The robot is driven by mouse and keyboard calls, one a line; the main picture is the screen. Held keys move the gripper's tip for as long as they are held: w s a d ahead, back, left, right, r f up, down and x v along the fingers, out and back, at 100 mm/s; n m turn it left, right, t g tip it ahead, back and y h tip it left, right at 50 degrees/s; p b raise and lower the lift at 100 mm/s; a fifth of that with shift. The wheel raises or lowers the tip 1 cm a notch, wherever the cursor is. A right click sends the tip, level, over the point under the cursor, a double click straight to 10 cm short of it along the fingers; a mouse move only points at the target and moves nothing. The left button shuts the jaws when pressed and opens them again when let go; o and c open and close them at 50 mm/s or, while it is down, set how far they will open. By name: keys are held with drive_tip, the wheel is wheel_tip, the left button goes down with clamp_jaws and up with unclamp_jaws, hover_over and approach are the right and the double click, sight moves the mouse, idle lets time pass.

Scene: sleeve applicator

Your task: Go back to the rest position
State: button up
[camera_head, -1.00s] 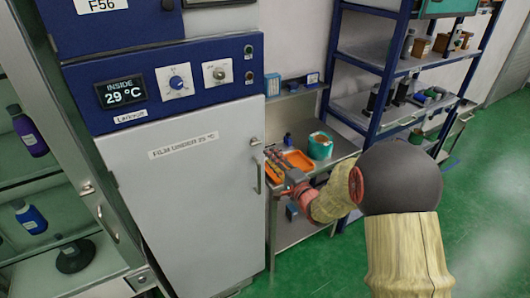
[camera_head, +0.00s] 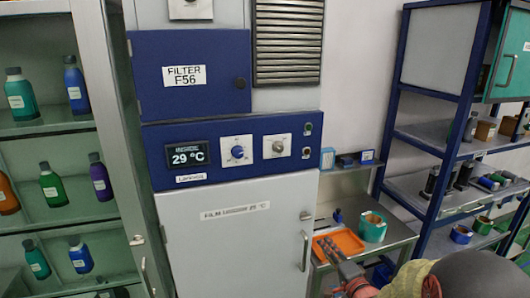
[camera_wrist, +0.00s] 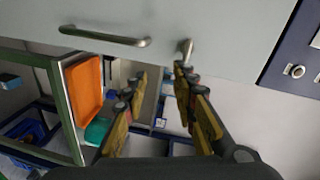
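My gripper (camera_head: 330,250) shows at the lower right of the head view, in front of the orange tray (camera_head: 349,241) on the small side table. Its fingers also show in the wrist view (camera_wrist: 160,82), spread apart with nothing held between them. A grey cabinet door (camera_wrist: 200,30) with a metal handle (camera_wrist: 105,36) and a small latch (camera_wrist: 187,48) lies across the top of the wrist view, close to the fingertips. I cannot tell whether a fingertip touches the latch. My arm reaches in from the bottom right of the head view.
The grey-blue cabinet (camera_head: 240,240) reads 29 °C and has a closed door. A teal roll (camera_head: 372,227) stands beside the tray. A blue-framed shelf (camera_head: 440,140) stands at right. A glass-shelved cabinet (camera_head: 112,100) with several bottles is at left.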

drive_tip(key=s+d+f+n+g+h, duration=0.3)
drive_tip(key=s+d+f+g+h, duration=0.15)
drive_tip(key=f, duration=0.55)
drive_tip(key=s+d+f+n+g+b, duration=0.1)
drive_tip(key=s+d+n+g, duration=0.3)
drive_tip(key=s, duration=0.6)
drive_tip(key=s+a+r+n+b, duration=0.2)
drive_tip(key=s+a+r, duration=0.2)
drive_tip(key=s, duration=0.4)
drive_tip(key=s+a+r+n+g+b, duration=0.1)
drive_tip(key=s+a+r+n+b, duration=0.1)
drive_tip(key=s+a+r, duration=0.3)
drive_tip(key=s+a+r+n+g+b, duration=0.1)
drive_tip(key=s+a+r+b, duration=0.3)
drive_tip(key=s, duration=0.7)
drive_tip(key=shift+a+r+n+y, duration=0.2)
drive_tip(key=shift+n+y, duration=0.15)
drive_tip(key=shift+n, duration=0.15)
